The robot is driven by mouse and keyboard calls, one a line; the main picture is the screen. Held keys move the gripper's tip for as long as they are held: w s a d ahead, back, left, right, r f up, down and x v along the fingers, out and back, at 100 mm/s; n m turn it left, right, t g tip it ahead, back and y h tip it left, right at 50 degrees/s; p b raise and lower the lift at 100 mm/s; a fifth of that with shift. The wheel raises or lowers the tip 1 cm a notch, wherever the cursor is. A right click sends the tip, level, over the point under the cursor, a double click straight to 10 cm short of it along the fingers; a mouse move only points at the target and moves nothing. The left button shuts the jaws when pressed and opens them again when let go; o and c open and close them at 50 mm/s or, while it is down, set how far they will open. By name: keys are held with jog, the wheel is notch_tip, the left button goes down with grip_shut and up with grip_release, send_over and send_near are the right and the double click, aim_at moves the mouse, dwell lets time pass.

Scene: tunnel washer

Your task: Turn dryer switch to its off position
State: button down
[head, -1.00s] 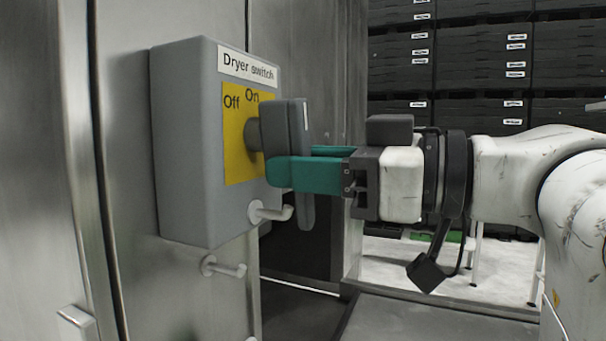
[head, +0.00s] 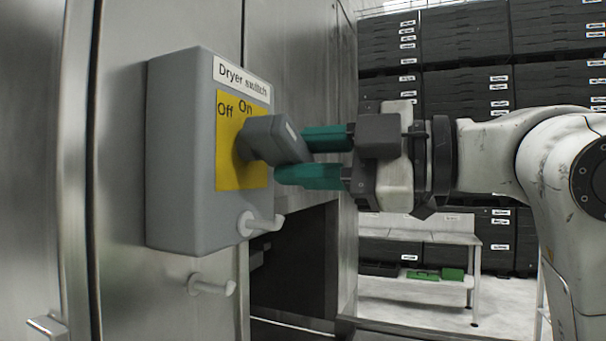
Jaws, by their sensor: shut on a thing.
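The dryer switch is a grey wall box (head: 180,150) with a white "Dryer switch" label. Its yellow plate (head: 229,165) reads "Off" at left and "On" at right. The grey switch handle (head: 272,138) sticks out in front of the plate and is turned well away from upright, with a short white mark near its right end. I cannot tell exactly which position it points to. My gripper (head: 308,158) comes in from the right, its teal fingers one above the other, shut on the handle. The fingers hide part of the handle's right end.
Two pale pegs, an upper one (head: 262,222) and a lower one (head: 212,286), stick out at and below the box. A dark opening (head: 300,265) lies below right. Black crates (head: 465,45) and a white bench (head: 430,238) stand behind.

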jog(key=n, duration=0.2)
jog(key=r+n, duration=0.1)
jog(key=n, duration=0.2)
jog(key=shift+w+r+b, duration=0.1)
jog(key=shift+b, duration=0.3)
dwell(0.4)
jog(key=c, duration=0.9)
grip_release()
jog(key=shift+r, duration=0.1)
jog(key=shift+d, duration=0.1)
jog(key=b+v, duration=0.1)
jog(key=v, duration=0.9)
jog(key=shift+d, duration=0.35)
